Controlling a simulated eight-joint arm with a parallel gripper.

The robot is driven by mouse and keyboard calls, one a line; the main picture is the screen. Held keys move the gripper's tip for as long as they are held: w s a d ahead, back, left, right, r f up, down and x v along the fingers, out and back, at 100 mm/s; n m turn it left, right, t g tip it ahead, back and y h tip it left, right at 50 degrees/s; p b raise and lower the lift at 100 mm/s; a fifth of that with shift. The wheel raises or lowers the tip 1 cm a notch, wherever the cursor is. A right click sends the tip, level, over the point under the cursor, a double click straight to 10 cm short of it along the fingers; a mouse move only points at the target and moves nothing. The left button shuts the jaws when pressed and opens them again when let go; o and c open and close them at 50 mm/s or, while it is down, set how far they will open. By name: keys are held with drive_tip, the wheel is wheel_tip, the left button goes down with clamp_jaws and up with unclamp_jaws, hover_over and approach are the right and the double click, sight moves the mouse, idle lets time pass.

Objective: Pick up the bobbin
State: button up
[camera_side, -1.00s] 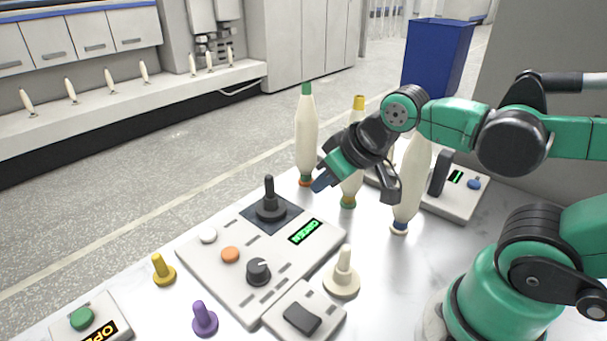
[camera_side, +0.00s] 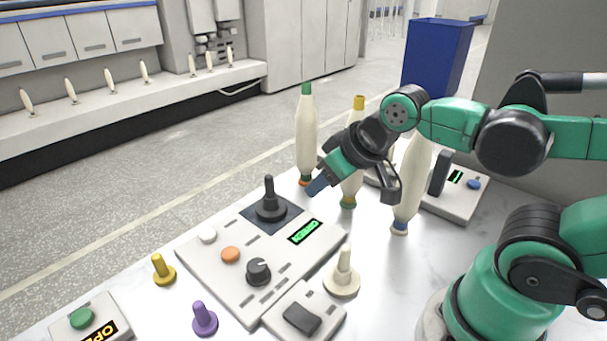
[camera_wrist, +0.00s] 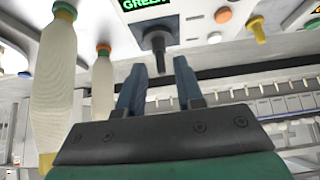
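Three tall cream bobbins stand upright on the table. One has a green top and orange base (camera_side: 307,135); one has a yellow top and green base (camera_side: 353,185); one has a blue base (camera_side: 408,195) and its top is hidden behind my arm. My gripper (camera_side: 316,188) points down and left, in front of the first two bobbins in the side view. In the wrist view my gripper (camera_wrist: 161,64) is open with nothing between its fingers. There the yellow-top bobbin (camera_wrist: 55,85) and the green-top bobbin (camera_wrist: 103,85) appear upside down, left of the fingers.
A control panel (camera_side: 212,263) has a black joystick (camera_side: 270,205), buttons, a knob and a display (camera_side: 304,231) reading GREEN. Yellow (camera_side: 163,270), purple (camera_side: 204,319) and cream (camera_side: 343,272) pegs stand around it. A grey box (camera_side: 462,200) stands behind the blue-base bobbin.

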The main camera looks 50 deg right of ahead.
drive_tip(key=o, duration=0.9)
wheel_tip(320, 180, up, 14)
drive_tip(key=m+y, duration=0.5)
drive_tip(key=m, duration=2.3)
hover_over(310, 137)
drive_tip(key=s+d, duration=0.3)
drive_tip(key=d, duration=0.2)
drive_tip(key=shift+m, duration=0.3)
drive_tip(key=shift+w+a+f, duration=0.55)
drive_tip(key=shift+w+f, duration=0.2)
drive_tip(key=shift+f, duration=2.3)
drive_tip(key=shift+w+a+f, duration=0.55)
drive_tip(key=shift+w+f, duration=0.2)
drive_tip(key=shift+f, duration=2.3)
drive_tip(key=shift+w+a+f, duration=0.55)
drive_tip(key=shift+w+f, duration=0.2)
drive_tip(key=shift+f, duration=2.3)
